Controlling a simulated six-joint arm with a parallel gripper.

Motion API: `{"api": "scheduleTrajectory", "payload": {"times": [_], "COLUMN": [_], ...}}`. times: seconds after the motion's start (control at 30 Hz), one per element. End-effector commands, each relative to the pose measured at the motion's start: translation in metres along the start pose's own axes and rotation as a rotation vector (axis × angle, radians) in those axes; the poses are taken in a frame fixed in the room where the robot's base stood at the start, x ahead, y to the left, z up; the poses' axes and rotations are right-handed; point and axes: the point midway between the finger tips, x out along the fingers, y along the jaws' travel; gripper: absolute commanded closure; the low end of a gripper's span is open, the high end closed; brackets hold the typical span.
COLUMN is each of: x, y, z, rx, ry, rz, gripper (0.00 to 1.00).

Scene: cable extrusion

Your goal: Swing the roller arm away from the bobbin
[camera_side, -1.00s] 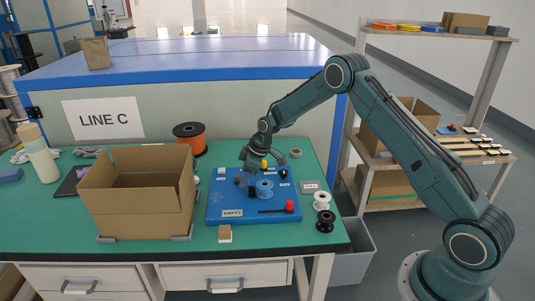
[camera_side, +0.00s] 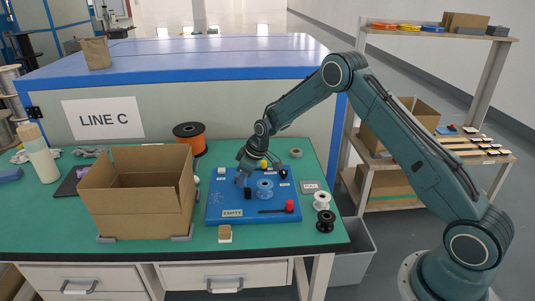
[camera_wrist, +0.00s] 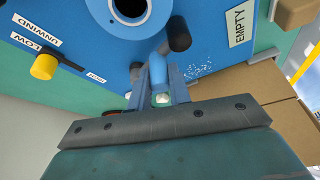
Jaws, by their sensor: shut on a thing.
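The blue bobbin (camera_side: 265,188) stands on the blue board (camera_side: 214,205) and shows in part at the top of the wrist view (camera_wrist: 131,10). The roller arm is a blue bar (camera_wrist: 158,68) with a black roller (camera_wrist: 178,34) at its end. The black roller also shows left of the bobbin in the side view (camera_side: 248,193), with a gap between them. My gripper (camera_side: 242,178) is at the board's back left part. In the wrist view its two fingers (camera_wrist: 161,88) are shut on the blue bar. The bar's base is hidden.
A yellow knob (camera_wrist: 43,66) sits beside labels on the board. A red-knobbed lever (camera_side: 290,206) lies front right. An open cardboard box (camera_side: 137,205) stands left of the board. White (camera_side: 322,201) and black (camera_side: 325,221) spools stand on its right.

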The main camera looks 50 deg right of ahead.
Motion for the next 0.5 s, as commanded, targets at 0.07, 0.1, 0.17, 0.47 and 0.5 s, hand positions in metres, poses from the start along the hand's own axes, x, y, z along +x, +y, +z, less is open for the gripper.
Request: {"api": "scheduleTrajectory", "payload": {"times": [0.07, 0.1, 0.17, 0.47, 0.5], "x": [0.000, 0.001, 0.002, 0.007, 0.008], "y": [-0.003, -0.005, -0.006, -0.013, -0.013], "z": [-0.003, -0.004, -0.006, -0.019, -0.021], "rx": [0.050, 0.079, 0.127, 0.385, 0.419], "ry": [0.000, 0.000, 0.000, 0.001, 0.001], "rz": [0.022, 0.033, 0.053, 0.162, 0.175], "gripper": [1.00, 1.00, 1.00, 1.00, 1.00]}}
